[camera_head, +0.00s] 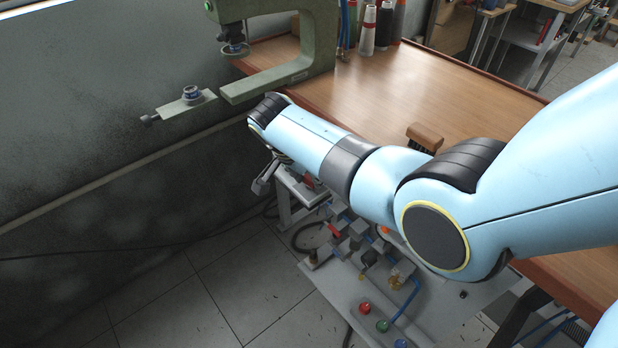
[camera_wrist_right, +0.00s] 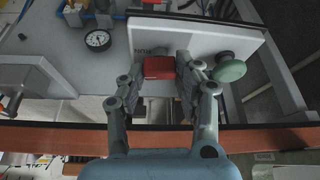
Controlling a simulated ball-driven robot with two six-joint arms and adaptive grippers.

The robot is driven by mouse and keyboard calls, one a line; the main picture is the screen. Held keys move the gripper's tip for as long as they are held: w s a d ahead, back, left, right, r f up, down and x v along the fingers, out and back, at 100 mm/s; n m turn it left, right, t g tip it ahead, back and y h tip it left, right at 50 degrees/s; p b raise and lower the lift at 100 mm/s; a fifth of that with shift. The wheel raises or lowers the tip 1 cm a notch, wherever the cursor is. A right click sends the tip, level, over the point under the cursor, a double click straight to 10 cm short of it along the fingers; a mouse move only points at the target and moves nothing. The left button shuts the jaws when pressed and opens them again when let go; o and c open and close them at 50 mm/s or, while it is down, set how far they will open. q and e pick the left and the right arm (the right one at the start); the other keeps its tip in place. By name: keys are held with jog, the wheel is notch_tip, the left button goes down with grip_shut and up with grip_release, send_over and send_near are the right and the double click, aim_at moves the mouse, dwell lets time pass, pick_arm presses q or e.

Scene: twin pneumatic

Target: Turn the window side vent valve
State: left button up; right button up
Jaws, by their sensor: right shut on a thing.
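In the right wrist view a red block-like part (camera_wrist_right: 158,68), which looks like the handle of the vent valve, sits at the edge of a light panel (camera_wrist_right: 205,42). My right gripper (camera_wrist_right: 158,76) has one finger on each side of it and is shut on it. The fingers hide its sides, and its turn angle is hard to read. In the head view my right gripper (camera_head: 265,178) hangs at the left end of my arm, beside the window-side end of the pneumatic rig. My left gripper is not in view.
A round green knob (camera_wrist_right: 230,70) stands just right of the fingers, and a black dial gauge (camera_wrist_right: 98,40) is to the left. In the head view a green press (camera_head: 320,40) and a brush (camera_head: 425,138) are on the wooden table (camera_head: 440,85). Tiled floor (camera_head: 230,285) is clear.

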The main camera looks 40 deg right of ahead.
jog(key=shift+m+g, duration=0.3)
jog(key=shift+m, duration=0.4)
jog(key=shift+b, duration=0.3)
jog(key=o, duration=1.1)
jog(key=shift+o, duration=0.2)
jog(key=v, duration=1.2)
jog(key=shift+w, duration=0.1)
